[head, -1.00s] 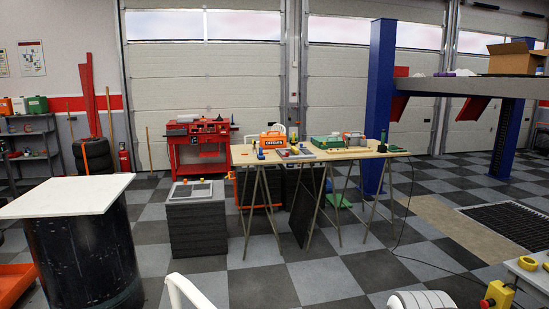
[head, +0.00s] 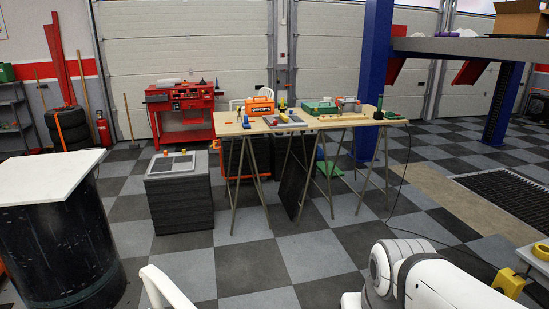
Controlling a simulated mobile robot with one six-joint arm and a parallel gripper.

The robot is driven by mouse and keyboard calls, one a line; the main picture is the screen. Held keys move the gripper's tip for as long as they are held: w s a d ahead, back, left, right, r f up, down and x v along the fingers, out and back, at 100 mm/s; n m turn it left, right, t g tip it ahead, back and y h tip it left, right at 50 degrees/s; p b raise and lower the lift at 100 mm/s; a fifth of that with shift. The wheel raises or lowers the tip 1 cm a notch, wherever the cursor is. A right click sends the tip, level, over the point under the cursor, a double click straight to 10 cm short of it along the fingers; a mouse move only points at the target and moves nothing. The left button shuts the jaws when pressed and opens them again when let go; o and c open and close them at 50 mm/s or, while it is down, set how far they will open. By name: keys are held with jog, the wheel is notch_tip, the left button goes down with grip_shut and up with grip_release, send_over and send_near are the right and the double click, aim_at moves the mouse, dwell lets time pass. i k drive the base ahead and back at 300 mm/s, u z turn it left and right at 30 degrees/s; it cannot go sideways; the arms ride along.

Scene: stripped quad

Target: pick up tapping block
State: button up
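A trestle table (head: 232,136) with a light wooden top stands in the middle, some way ahead of me. Small items lie on it, among them a blue piece (head: 246,122), a grey tray (head: 272,126) with coloured bits and a long wooden piece (head: 343,117). I cannot tell which of these, if any, is the tapping block; they are too small. White links of my arm show at the bottom right. My gripper is out of view.
The table also bears an orange case (head: 260,108) and a green case (head: 317,108). A dark crate (head: 180,205) stands left of it, and a white-topped drum (head: 45,175) at near left. A blue post (head: 374,70) rises behind. Checkered floor before the table is clear.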

aim_at(245, 125)
jog(key=z, duration=0.05)
jog(key=i, duration=3.4)
jog(key=u, duration=1.45)
jog(key=i, duration=2.2)
jog(key=z, duration=1.5)
